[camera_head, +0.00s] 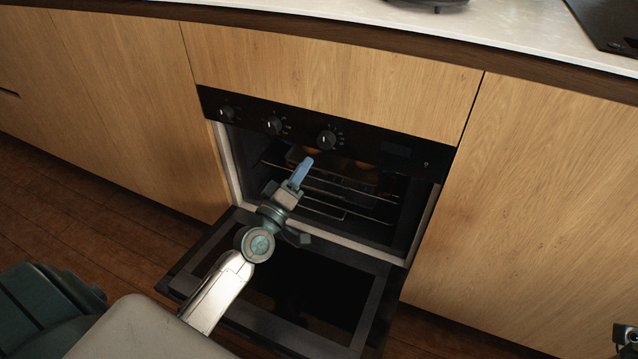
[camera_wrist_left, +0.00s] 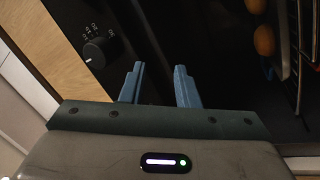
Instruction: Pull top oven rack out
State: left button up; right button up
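The oven (camera_head: 400,165) stands open, its door (camera_head: 375,310) folded down. The top oven rack (camera_head: 350,188) is a wire rack inside the cavity. It also shows as thin bars at the right edge of the wrist view (camera_wrist_left: 299,60). My left gripper (camera_head: 301,168) is at the oven opening, in front of the upper cavity just below the knobs, covering part of the rack. In the wrist view its two blue fingers (camera_wrist_left: 158,82) are apart with nothing between them. The rack bars lie to the right of the fingers, not touching them. My right gripper is not visible.
Round orange items (camera_head: 364,165) sit in the upper oven; they also show in the wrist view (camera_wrist_left: 264,40). A lower rack (camera_head: 325,208) is below. Control knobs (camera_head: 326,139) line the panel above the opening. Wooden cabinets (camera_head: 530,210) flank the oven.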

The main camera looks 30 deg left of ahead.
pick_arm(q)
notch_tip(320, 180, down, 8)
jog(key=w+a+n+g+h+p, duration=0.1)
jog(key=a+n+g+h+p, duration=0.1)
jog(key=g, duration=0.2)
jog(key=n+g+h, duration=0.2)
send_near(318, 190)
jog(key=shift+g, duration=0.3)
jog(key=x, duration=1)
jog(key=shift+w+a+r, duration=0.1)
jog(key=shift+w+a, duration=0.05)
jog(key=shift+w, duration=0.05)
grip_shut()
